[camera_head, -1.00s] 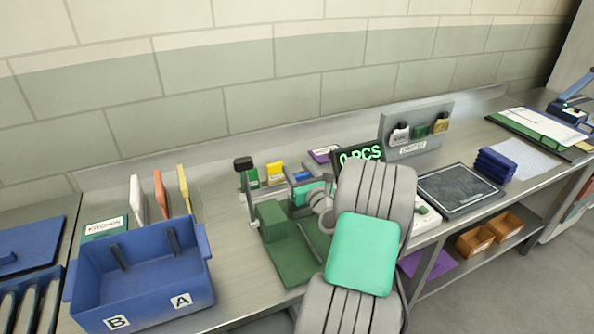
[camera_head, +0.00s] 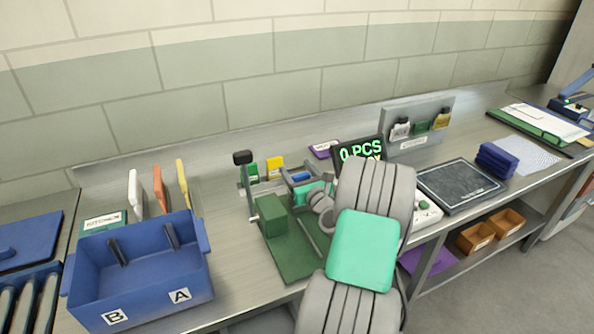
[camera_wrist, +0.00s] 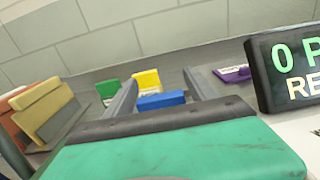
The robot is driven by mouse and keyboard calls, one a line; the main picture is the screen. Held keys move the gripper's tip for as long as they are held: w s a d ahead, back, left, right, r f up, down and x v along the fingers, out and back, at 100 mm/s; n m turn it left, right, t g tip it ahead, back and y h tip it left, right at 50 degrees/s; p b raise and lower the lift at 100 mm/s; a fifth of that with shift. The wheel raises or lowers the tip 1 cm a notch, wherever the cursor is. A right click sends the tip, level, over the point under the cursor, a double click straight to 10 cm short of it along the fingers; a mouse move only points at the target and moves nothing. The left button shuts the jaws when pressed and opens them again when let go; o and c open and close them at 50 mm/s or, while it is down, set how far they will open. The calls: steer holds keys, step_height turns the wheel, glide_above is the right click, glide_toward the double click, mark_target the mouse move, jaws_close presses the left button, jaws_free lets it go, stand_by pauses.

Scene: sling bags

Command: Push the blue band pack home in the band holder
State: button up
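The blue band pack (camera_wrist: 162,101) shows low between my two fingers in the wrist view. It also shows in the head view (camera_head: 301,177). My gripper (camera_wrist: 160,78) has its fingers spread apart and looks open; I cannot tell whether either finger touches the pack. In the head view my gripper (camera_head: 298,171) points toward the back of the bench. The band holder's body and the pack's lower part are hidden by my gripper.
A black counter display (camera_head: 361,150) reading "0 PCS" stands close on the right. A green fixture (camera_head: 293,258) with a tall post lies left of my arm. A blue bin (camera_head: 141,287) is further left. A purple item (camera_wrist: 231,74) lies near the wall.

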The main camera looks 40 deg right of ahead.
steer(key=shift+o, duration=0.7)
steer(key=shift+s+f, duration=0.1)
steer(key=shift+s, duration=0.25)
steer(key=b+v, duration=0.1)
steer(key=v, duration=0.6)
steer(key=shift+s+a, duration=0.1)
steer(key=shift+a, duration=0.05)
